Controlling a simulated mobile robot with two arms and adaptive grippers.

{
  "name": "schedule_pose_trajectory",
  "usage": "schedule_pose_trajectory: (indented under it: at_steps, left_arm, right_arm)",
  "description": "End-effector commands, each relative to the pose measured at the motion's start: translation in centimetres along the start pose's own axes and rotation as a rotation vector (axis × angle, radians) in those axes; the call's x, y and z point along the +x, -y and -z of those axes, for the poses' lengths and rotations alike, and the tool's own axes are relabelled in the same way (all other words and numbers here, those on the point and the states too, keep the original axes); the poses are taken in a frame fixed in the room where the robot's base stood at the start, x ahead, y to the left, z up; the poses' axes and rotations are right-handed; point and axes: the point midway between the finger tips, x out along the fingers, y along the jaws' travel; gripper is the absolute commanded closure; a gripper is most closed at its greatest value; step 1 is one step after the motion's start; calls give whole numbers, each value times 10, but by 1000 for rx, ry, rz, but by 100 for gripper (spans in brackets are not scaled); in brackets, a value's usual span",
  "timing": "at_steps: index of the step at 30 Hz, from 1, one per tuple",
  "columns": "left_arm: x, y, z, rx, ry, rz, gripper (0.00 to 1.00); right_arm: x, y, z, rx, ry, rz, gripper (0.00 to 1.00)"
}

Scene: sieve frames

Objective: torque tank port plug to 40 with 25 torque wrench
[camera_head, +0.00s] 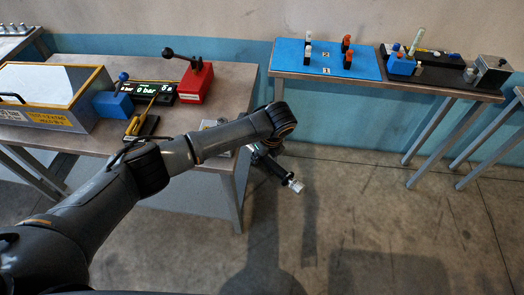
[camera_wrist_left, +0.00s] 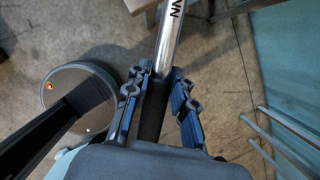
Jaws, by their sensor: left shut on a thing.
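My left gripper (camera_head: 268,158) hangs in front of the right end of the bench, over the floor. In the left wrist view its fingers (camera_wrist_left: 160,82) are closed around the dark grip of a silver-shafted tool (camera_wrist_left: 169,42) with black lettering, which looks like the torque wrench. The tool's silver end (camera_head: 295,185) points down and right in the head view, touching nothing. The test tank (camera_head: 45,90), with a yellow rim and label, stands on the bench at left. I cannot make out the port plug. My right gripper is not in view.
On the bench (camera_head: 160,72) are a red lever pump (camera_head: 196,83), a blue block (camera_head: 113,104), a pressure display and a yellow-and-black tool (camera_head: 142,124). A second table holds a blue mat (camera_head: 327,58) and a black tray (camera_head: 433,72). Floor between is clear.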

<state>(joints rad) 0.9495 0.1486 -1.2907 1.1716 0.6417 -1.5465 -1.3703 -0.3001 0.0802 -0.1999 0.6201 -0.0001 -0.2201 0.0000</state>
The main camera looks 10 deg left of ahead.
Motion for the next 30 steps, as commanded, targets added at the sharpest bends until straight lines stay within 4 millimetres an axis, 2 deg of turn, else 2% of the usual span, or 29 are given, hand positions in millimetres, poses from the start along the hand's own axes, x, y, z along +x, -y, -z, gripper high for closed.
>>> schedule_pose_trajectory:
  at_steps: [25,30]
  left_arm:
    - [-2,-9,0,52,2,17,100]
    - [-1,-7,0,45,2,16,100]
  right_arm:
    - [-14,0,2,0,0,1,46]
    - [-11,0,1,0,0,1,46]
